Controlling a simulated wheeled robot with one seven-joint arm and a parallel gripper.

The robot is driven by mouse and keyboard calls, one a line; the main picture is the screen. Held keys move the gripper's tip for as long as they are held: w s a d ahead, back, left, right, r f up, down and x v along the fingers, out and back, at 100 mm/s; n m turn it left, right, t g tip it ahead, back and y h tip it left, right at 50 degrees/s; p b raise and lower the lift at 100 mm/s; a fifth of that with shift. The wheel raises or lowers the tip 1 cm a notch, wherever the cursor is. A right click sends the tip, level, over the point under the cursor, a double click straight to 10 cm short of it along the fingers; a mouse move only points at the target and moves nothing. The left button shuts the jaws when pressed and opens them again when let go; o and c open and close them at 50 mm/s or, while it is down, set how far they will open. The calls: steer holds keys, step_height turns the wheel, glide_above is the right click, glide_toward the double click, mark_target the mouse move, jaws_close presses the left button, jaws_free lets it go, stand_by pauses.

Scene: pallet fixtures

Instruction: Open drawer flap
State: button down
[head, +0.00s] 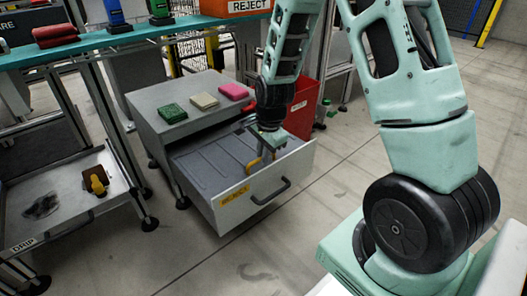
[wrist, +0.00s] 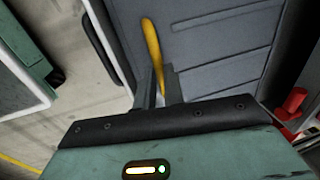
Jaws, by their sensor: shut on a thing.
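A grey drawer (head: 240,205) with a black bar handle (head: 271,192) and a yellow label stands pulled out of a grey cabinet (head: 150,110). A grey ribbed panel (head: 207,158) shows inside it; whether this is the flap or the drawer floor I cannot tell. The panel also fills much of the wrist view (wrist: 225,50). A yellow handle (head: 254,165) rises near the drawer's front. My gripper (head: 266,151) reaches down over the drawer and is shut on the yellow handle. In the wrist view the handle (wrist: 152,45) runs between the two fingers (wrist: 160,84), which hide its lower end.
Green, cream and pink blocks (head: 204,100) lie on the cabinet top. A red bin (head: 303,106) stands behind the drawer at right. A trolley tray marked DRIP (head: 70,225) stands at left. A teal bench (head: 150,30) runs behind. The floor in front is clear.

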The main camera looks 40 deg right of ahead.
steer(key=shift+w+r+g+p, duration=0.25)
steer(key=shift+r+p, duration=0.5)
steer(key=shift+p, duration=0.55)
steer(key=shift+w+r+g+p, duration=0.15)
steer(key=shift+r+g+p, duration=0.2)
steer(key=shift+r+p, duration=0.65)
steer(key=shift+g, duration=0.9)
steer(key=w+r+p, duration=0.1)
steer(key=r+p, duration=0.1)
steer(key=p, duration=0.3)
steer(key=w+r+p, duration=0.2)
steer(key=p, duration=0.4)
steer(key=shift+w+a+r, duration=0.1)
steer(key=shift+w+r, duration=0.1)
steer(key=shift+r, duration=0.05)
steer(key=c, duration=1.5)
jaws_free()
